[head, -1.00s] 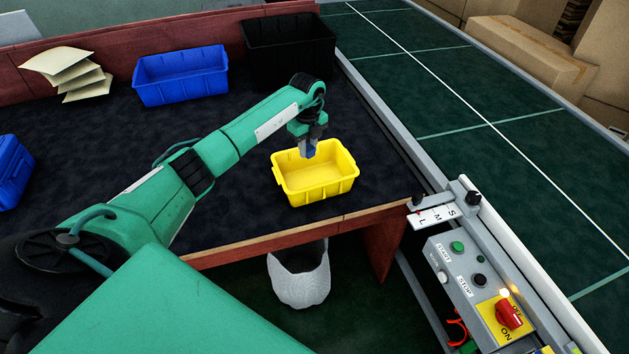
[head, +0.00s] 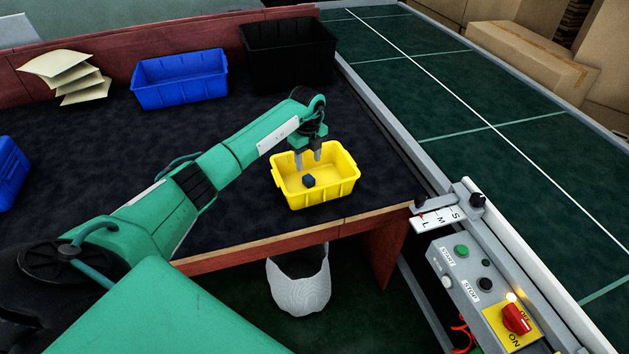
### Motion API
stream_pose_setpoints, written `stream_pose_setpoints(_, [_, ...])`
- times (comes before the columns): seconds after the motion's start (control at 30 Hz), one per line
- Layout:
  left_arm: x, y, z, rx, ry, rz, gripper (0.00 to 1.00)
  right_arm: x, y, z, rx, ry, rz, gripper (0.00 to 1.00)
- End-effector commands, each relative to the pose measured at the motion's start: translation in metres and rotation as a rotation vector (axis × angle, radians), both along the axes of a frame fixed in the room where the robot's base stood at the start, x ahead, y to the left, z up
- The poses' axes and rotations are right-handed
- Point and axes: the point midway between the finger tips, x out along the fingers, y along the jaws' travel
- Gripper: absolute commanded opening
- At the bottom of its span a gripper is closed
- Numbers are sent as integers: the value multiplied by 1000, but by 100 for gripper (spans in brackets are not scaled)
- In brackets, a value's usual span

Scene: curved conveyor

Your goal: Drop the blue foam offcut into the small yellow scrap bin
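The small yellow scrap bin (head: 322,193) stands on the dark table top near its front right corner. The blue foam offcut (head: 309,181) lies on the floor of the bin, left of its middle. My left gripper (head: 308,160) is above the bin, pointing down, with its two fingers apart and nothing between them. The offcut is below the fingertips and apart from them. My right gripper is not in view.
A blue bin (head: 181,80) and a black crate (head: 288,55) stand at the table's back, beside stacked pale sheets (head: 68,74). Another blue bin (head: 10,172) is at the left edge. The green conveyor (head: 480,140) and a control box (head: 478,290) lie to the right.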

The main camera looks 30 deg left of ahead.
Motion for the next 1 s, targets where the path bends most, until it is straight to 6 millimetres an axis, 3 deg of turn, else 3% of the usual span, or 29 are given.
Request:
stream_pose_setpoints(0.27, [1,1,9,0,-2,0,52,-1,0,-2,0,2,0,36])
stream_pose_setpoints(0.73, [1,1,106,1,-4,0,52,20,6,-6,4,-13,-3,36])
stream_pose_setpoints(1.0, [0,0,136,0,-1,0,52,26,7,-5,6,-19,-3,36])
